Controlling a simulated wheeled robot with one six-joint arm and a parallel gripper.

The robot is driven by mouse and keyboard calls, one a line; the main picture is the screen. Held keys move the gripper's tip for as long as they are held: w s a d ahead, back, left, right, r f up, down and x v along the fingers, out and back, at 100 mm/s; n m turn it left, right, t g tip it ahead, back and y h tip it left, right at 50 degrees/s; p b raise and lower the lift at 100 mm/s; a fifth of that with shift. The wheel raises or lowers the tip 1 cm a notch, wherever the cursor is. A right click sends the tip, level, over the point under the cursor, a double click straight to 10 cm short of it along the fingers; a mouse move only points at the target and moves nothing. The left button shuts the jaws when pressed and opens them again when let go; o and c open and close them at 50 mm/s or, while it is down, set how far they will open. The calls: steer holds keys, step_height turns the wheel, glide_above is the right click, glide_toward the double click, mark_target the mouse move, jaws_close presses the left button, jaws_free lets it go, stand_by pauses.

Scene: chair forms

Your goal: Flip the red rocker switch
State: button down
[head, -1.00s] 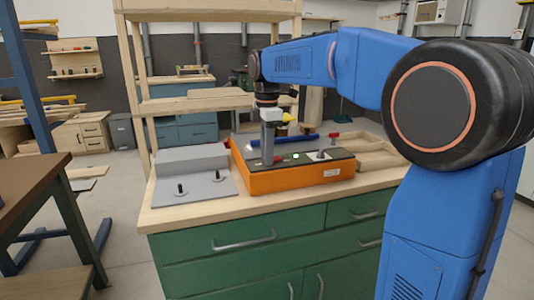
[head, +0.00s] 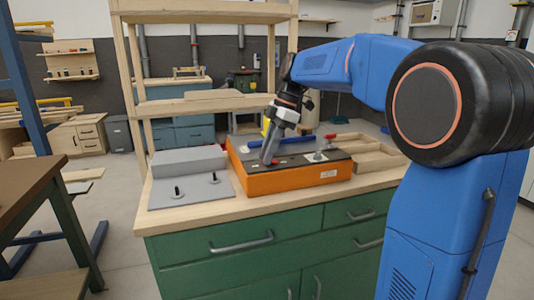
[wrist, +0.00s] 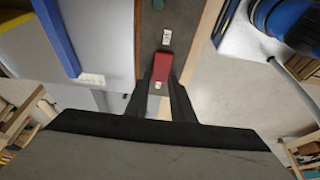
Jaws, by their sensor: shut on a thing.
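The orange box (head: 290,180) with a dark top panel stands on the wooden bench top. My gripper (head: 268,161) is tilted over the left part of this panel, its fingers pointing down and slightly left. In the wrist view the red rocker switch (wrist: 162,65) lies between the two fingertips of my gripper (wrist: 161,84), which are shut on it. In the head view the fingers mostly hide the switch. A pale label shows just beyond the switch in the wrist view.
A grey panel (head: 200,190) with two black toggles is left of the box. A blue bar (wrist: 57,35) lies behind the box. A wooden tray (head: 375,160) is to the right. A red-tipped lever (head: 328,138) stands on the panel's right part.

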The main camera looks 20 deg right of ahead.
steer(key=c, duration=1.5)
jaws_free()
steer(key=v, duration=1.7)
steer(key=shift+d+r, duration=0.1)
steer(key=shift+r, duration=0.05)
steer(key=s+f+m+t+h, duration=0.1)
steer(key=s+f+m, duration=0.5)
steer(key=s+f, duration=0.4)
steer(key=s+a+f+m+t+h, duration=0.1)
steer(key=s+f+m+t, duration=0.1)
steer(key=s+f+m, duration=0.4)
steer(key=s+f+m+t+h, duration=0.1)
steer(key=s+f+m, duration=0.5)
steer(key=s+f, duration=1)
steer(key=shift+s+a+f+t+h, duration=0.25)
steer(key=shift+a+f+t+h, duration=0.15)
steer(key=shift+h, duration=0.2)
